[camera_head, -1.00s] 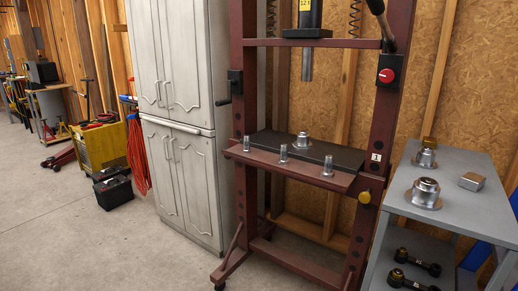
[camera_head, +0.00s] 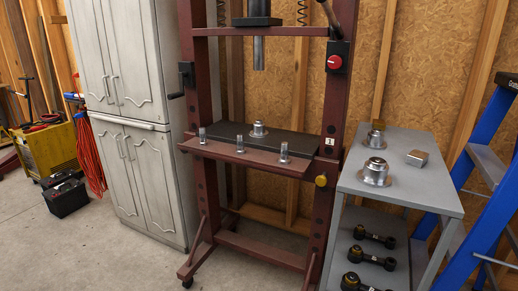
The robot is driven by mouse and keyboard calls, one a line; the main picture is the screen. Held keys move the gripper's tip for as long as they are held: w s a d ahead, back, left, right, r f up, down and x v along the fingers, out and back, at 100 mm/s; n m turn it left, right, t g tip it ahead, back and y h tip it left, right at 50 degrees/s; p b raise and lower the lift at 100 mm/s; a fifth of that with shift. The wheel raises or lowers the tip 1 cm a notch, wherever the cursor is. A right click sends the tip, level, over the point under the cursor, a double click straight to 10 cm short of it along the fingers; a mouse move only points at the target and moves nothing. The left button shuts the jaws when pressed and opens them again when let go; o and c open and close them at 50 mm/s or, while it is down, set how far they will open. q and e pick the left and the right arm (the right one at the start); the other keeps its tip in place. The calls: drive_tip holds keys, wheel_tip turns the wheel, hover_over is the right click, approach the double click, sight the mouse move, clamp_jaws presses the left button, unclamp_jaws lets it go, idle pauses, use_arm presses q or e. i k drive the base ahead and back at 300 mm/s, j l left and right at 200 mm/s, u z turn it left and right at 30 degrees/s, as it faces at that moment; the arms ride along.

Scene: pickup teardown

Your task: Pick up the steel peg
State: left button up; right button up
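Three small upright steel pegs stand in a row along the front ledge of the red press: a left peg (camera_head: 202,135), a middle peg (camera_head: 240,143) and a right peg (camera_head: 283,152). I cannot tell which one the task means. Behind them a round flanged steel part (camera_head: 258,130) sits on the dark plate (camera_head: 220,130) of the press bed. Neither of my grippers is in view.
The press frame (camera_head: 318,180) has uprights on both sides of the bed. A grey cart (camera_head: 430,194) at right carries flanged steel parts (camera_head: 375,173) and a small metal block (camera_head: 417,158). A blue ladder (camera_head: 490,165) stands beyond it. Open floor (camera_head: 130,260) lies in front.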

sight(202, 134)
drive_tip(key=i+j+u, duration=0.1)
drive_tip(key=i+j, duration=0.8)
